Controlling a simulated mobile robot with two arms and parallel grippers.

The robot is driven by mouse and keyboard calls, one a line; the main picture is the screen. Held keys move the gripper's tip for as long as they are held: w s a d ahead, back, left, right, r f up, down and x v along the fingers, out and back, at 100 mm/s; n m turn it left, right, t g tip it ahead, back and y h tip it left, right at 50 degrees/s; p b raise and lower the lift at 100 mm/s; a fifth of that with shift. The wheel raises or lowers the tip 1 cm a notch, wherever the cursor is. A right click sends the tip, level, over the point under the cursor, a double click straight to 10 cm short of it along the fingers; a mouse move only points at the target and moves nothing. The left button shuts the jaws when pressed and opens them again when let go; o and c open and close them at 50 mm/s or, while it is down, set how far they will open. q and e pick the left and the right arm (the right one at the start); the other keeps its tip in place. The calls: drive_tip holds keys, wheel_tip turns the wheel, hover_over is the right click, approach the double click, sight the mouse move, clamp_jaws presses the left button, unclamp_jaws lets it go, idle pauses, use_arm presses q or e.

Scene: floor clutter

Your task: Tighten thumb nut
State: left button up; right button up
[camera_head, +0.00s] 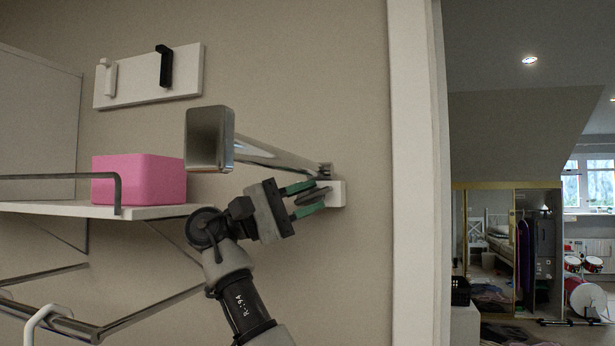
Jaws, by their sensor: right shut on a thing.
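My right gripper (309,196) reaches up from the bottom middle to a small white wall mount (337,195). Its green-lined fingers are shut on a small dark, flat piece at the mount, which looks like the thumb nut (313,194). The fingers hide part of it, so its exact shape is hard to tell. A metal arm (275,157) runs from the mount to a square metal-framed head (209,138) at its left end, above my gripper. My left gripper is not in view.
A pink box (138,179) sits on a white shelf (160,211) with a metal rail. Metal bars (100,328) with a white hook lie below. A white hook board (150,77) hangs above. A doorway edge (415,170) stands to the right, opening onto a cluttered room.

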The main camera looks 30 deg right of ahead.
drive_tip(key=y+p, duration=0.1)
drive_tip(key=m+y+p, duration=0.1)
drive_tip(key=y+p, duration=0.1)
drive_tip(key=shift+r+t, duration=0.3)
drive_tip(key=shift+r, duration=0.1)
drive_tip(key=shift+f+m+t+y+p, duration=0.1)
drive_tip(key=shift+m+t+y+p, duration=0.2)
drive_tip(key=shift+m+y+p, duration=0.4)
drive_tip(key=o, duration=0.6)
drive_tip(key=shift+f, duration=0.1)
